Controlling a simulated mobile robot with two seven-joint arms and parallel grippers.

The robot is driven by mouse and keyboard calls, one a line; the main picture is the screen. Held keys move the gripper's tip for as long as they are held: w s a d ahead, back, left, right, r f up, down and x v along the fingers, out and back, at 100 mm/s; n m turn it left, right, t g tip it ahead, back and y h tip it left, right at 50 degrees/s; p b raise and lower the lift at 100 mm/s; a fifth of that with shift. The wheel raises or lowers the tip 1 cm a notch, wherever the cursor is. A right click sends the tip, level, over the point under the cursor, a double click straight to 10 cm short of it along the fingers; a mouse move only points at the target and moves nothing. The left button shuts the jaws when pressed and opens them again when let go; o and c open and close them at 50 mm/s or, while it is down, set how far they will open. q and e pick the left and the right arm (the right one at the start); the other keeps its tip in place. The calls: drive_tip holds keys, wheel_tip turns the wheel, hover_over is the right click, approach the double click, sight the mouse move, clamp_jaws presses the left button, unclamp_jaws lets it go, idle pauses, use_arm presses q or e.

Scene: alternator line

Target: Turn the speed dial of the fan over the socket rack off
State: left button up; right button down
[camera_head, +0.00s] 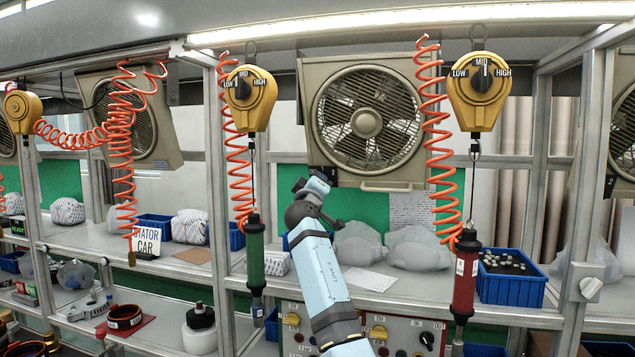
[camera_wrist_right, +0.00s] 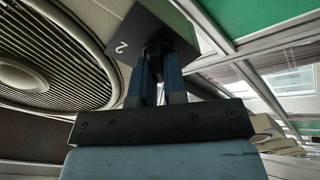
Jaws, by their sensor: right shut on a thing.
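A beige box fan (camera_head: 367,120) with a round grille hangs at the back centre, and part of its grille shows in the wrist view (camera_wrist_right: 45,65). At its lower corner is a dark control box (camera_wrist_right: 128,48) marked with a 2, seen upside down. My right gripper (camera_head: 322,182) is raised to that corner; in the wrist view its two blue fingers (camera_wrist_right: 159,62) are shut on a small dark dial (camera_wrist_right: 158,44) on the box. The fingers hide most of the dial, so its pointer cannot be read. My left gripper is not in view.
Yellow balancers (camera_head: 249,98) (camera_head: 479,92) with orange coiled hoses hang on either side of the fan. A green tool (camera_head: 255,255) and a red tool (camera_head: 466,280) hang below. Other fans (camera_head: 128,120) (camera_head: 622,138) are left and right. The shelf below holds wrapped parts and a blue bin (camera_head: 511,288).

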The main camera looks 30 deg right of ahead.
drive_tip(key=c, duration=1.2)
unclamp_jaws()
drive_tip(key=b+v, duration=0.2)
drive_tip(key=v, duration=1.1)
drive_tip(key=shift+s+a+f, duration=0.15)
drive_tip(key=shift+s+a, duration=0.1)
